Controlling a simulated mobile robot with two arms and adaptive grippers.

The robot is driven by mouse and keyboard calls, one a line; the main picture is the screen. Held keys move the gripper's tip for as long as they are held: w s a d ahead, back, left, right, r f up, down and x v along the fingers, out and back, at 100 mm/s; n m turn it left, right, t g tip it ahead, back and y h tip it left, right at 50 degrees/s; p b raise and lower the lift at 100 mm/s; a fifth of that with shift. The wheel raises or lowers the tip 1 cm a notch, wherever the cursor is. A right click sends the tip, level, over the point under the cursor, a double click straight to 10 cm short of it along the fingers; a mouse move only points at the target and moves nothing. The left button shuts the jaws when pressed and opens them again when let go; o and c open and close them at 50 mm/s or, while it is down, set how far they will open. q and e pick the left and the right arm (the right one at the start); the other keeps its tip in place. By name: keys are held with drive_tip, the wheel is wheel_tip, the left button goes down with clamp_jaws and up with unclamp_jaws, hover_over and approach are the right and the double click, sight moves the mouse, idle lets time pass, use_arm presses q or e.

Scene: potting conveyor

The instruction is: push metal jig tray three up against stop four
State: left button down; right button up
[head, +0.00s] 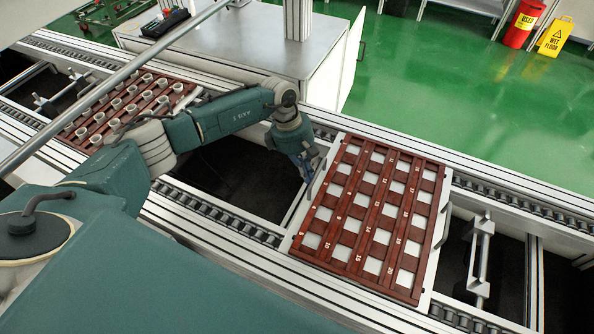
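A metal jig tray (441,228) lies flat across the conveyor rails right of centre. A red-brown grid (352,180) with rows of pale square openings and white numbers covers most of it. My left gripper (307,172) points down beside the tray's left edge, near its far left corner; I cannot tell whether it touches. Its fingers are small and partly hidden, so open or shut is unclear. A metal crossbar stop (480,262) stands between the rails right of the tray, with a gap between them. No number shows on it. My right gripper is out of view.
A second red-brown tray (178,88) with several white cups sits on the conveyor at upper left, behind my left arm. Chain rails (525,211) run along both sides. Dark open gaps lie between the rails. A grey cabinet (250,45) stands behind the conveyor.

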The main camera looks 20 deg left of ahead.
use_arm(q)
drive_tip(key=b, duration=0.4)
approach(344, 197)
drive_tip(key=x, duration=0.5)
drive_tip(key=shift+a, duration=0.2)
drive_tip(key=shift+s+d+r, duration=0.1)
drive_tip(key=shift+d+r, duration=0.05)
drive_tip(key=shift+d, duration=0.35)
drive_tip(key=shift+a, duration=0.2)
